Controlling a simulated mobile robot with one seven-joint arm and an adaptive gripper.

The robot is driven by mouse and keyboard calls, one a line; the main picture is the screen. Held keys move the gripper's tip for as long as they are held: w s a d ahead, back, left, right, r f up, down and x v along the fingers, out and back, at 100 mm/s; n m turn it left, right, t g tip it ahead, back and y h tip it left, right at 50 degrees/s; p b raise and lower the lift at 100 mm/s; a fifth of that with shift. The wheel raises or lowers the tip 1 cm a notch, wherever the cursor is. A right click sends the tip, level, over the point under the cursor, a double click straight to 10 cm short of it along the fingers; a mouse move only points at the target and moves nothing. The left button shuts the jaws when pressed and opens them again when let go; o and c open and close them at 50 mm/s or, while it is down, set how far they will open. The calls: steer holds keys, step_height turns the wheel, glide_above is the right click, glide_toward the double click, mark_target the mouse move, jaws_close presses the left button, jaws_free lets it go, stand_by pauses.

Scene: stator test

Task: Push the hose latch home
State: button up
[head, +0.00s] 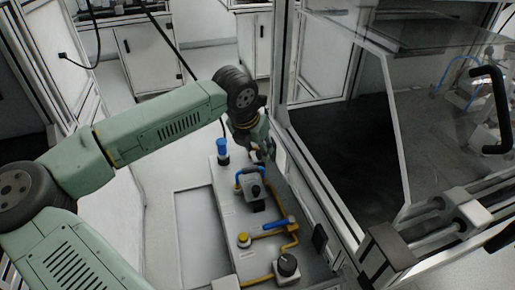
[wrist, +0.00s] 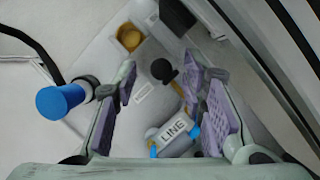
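A grey block marked LINE (wrist: 172,134) with blue ends sits between my fingers, toward the palm side, in the wrist view. In the head view, a grey fitting (head: 252,186) with a blue curved hose (head: 241,174) stands on the pale panel, just below my gripper (head: 262,152). I cannot tell for sure which part is the hose latch. In the wrist view, my gripper (wrist: 160,76) has its two purple-padded fingers wide apart, with nothing held. A small black round part (wrist: 163,69) shows between the fingertips. Finger contact with the block cannot be told.
A blue-capped post (head: 222,146) stands left of my gripper; it also shows in the wrist view (wrist: 62,100). A framed glass enclosure (head: 335,225) borders the right.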

steer(key=v, duration=1.1)
steer(key=shift+r, duration=0.2)
steer(key=shift+s, duration=0.1)
